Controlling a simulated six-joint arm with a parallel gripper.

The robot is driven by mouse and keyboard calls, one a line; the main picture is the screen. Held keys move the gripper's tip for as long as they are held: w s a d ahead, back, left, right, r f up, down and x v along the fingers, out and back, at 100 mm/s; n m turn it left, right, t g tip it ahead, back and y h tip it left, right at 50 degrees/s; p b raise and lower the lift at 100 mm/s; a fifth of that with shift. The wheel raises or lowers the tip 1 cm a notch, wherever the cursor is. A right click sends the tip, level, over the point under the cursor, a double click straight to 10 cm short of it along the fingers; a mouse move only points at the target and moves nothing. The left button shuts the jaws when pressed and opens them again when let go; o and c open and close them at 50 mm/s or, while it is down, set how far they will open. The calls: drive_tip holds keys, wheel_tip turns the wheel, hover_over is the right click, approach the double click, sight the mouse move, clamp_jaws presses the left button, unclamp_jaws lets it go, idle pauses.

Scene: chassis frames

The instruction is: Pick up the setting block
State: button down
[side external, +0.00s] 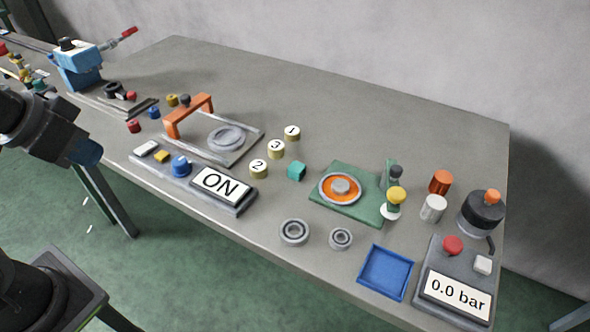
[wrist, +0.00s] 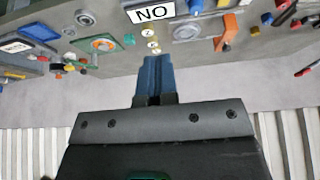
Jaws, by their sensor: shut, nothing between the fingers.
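A small teal cube (side external: 297,171), the only plain block in view and so probably the setting block, sits on the grey bench between the numbered brass pieces and the green plate. In the wrist view the teal cube (wrist: 128,40) lies a little left of and beyond the fingertips. My gripper (wrist: 155,60) has its blue fingers shut together with nothing between them. In the side view my gripper (side external: 86,153) is at the far left, off the front edge of the bench and well apart from the cube.
Brass pieces (side external: 276,149) numbered 1, 2 and 3 stand left of the cube. The ON panel (side external: 238,203) and a plate with an orange handle (side external: 190,110) are further left. The green plate (side external: 325,206) is close on the right. Bearing rings (side external: 294,232) and a blue tray (side external: 366,283) lie in front.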

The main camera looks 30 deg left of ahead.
idle(0.4)
drive_tip(key=c, duration=0.6)
unclamp_jaws()
drive_tip(key=w+d+r+m+g, duration=0.1)
drive_tip(key=w+d+r+m, duration=0.15)
drive_tip(key=w, duration=0.35)
drive_tip(key=w+d+r+m+g, duration=0.1)
drive_tip(key=w+r+m, duration=0.1)
drive_tip(key=w+m, duration=0.3)
drive_tip(key=m+g, duration=0.4)
drive_tip(key=m, duration=0.7)
hover_over(297, 166)
drive_tip(key=shift+n, duration=0.25)
drive_tip(key=f, duration=2.1)
drive_tip(key=shift+s+d+f, duration=0.15)
drive_tip(key=shift+s+f, duration=0.05)
drive_tip(key=shift+s, duration=0.2)
drive_tip(key=shift+w+f, duration=0.2)
drive_tip(key=shift+f, duration=1.4)
drive_tip(key=shift+w+f, duration=0.15)
drive_tip(key=shift+f, duration=1.45)
